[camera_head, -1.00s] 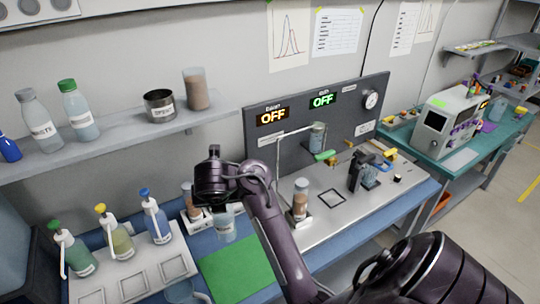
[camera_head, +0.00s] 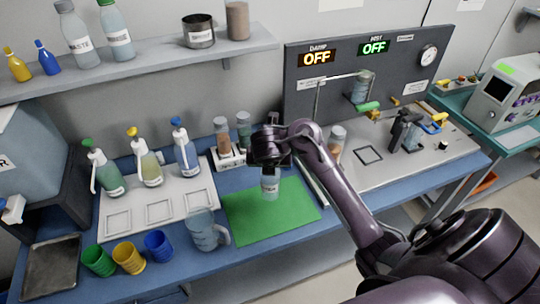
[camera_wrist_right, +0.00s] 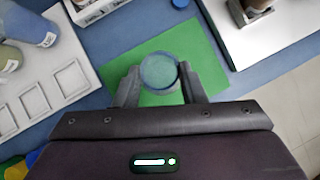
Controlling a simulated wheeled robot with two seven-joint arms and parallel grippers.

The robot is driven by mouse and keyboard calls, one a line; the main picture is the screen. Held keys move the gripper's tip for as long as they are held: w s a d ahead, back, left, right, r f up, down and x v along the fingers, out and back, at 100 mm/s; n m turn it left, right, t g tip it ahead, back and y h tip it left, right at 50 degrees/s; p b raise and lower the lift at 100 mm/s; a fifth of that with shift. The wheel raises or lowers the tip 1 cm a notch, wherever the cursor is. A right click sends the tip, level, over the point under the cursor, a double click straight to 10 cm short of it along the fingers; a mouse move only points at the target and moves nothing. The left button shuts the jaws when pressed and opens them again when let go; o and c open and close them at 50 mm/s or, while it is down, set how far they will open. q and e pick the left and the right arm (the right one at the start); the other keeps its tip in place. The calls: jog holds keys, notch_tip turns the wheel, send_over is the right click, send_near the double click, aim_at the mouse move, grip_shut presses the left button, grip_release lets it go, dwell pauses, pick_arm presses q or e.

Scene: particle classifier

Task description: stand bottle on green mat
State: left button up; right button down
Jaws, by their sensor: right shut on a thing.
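A small clear bottle (camera_head: 270,186) with pale bluish contents and a label hangs upright below my right gripper (camera_head: 268,160). The gripper is shut on its upper part. In the right wrist view, the bottle (camera_wrist_right: 159,72) is seen from above, between the two fingers of the right gripper (camera_wrist_right: 158,84). The green mat (camera_head: 250,225) lies flat on the blue bench, below and around the bottle in the picture; it also shows in the right wrist view (camera_wrist_right: 150,48). I cannot tell whether the bottle's base touches the mat. My left gripper is not in view.
A clear jug (camera_head: 205,232) stands at the mat's left edge. A white tray (camera_head: 118,222) with several pump bottles is to the left. A small rack (camera_head: 228,160) with bottles stands behind the mat. Coloured cups (camera_head: 128,258) are at the front left. The mat's front is clear.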

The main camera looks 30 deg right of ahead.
aim_at(270, 179)
jog(key=shift+f+b, duration=1.7)
jog(key=shift+f, duration=2.2)
jog(key=c, duration=0.9)
grip_release()
jog(key=p+v, duration=0.6)
jog(key=v, duration=0.6)
jog(key=shift+r+p, duration=0.2)
jog(key=shift+p, duration=0.2)
